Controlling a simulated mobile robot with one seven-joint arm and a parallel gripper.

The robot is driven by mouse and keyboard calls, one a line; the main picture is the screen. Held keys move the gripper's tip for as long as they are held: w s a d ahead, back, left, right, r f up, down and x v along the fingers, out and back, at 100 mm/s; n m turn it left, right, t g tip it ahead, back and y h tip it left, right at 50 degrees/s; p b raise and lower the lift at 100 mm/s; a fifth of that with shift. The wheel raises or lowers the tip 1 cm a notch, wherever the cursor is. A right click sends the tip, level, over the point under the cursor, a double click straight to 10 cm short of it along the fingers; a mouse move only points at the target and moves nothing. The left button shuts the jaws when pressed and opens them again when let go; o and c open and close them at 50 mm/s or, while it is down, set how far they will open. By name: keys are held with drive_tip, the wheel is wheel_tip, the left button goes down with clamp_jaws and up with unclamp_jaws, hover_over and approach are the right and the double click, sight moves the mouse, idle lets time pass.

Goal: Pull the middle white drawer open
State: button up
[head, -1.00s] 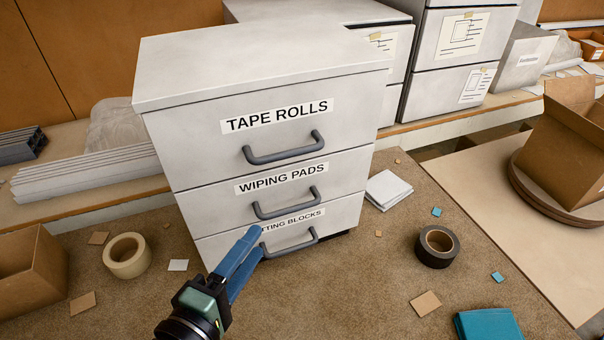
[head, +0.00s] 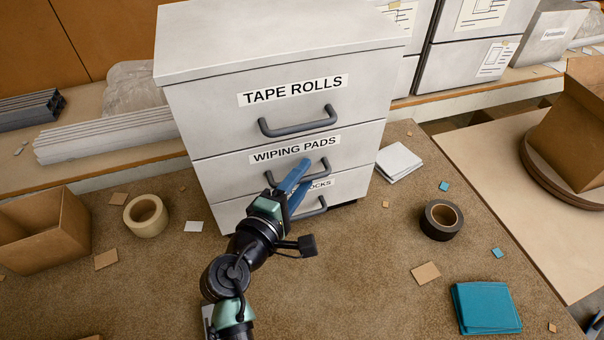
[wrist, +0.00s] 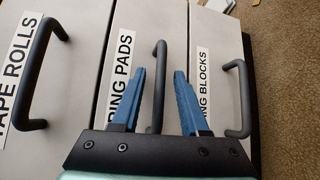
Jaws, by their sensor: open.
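The white cabinet has three stacked drawers, all of them shut. The middle drawer (head: 222,176), labelled WIPING PADS, has a dark grey bar handle (wrist: 160,62). My gripper (head: 314,170) is open, with its blue fingers in front of this handle and hiding part of it in the head view. In the wrist view my gripper (wrist: 159,72) has one finger on each side of the middle handle, with gaps visible between bar and fingers. I cannot tell how deep the bar sits between them. The fingers partly cover the middle and lower labels.
The TAPE ROLLS handle (head: 298,124) is above and the bottom drawer's handle (wrist: 239,98) is below, close to my gripper. Tape rolls (head: 146,215) (head: 441,220), a cardboard box (head: 45,230) and teal pads (head: 486,307) lie around. The carpeted surface before the cabinet is mostly clear.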

drive_tip(key=shift+w, duration=0.15)
clamp_jaws()
idle(1.4)
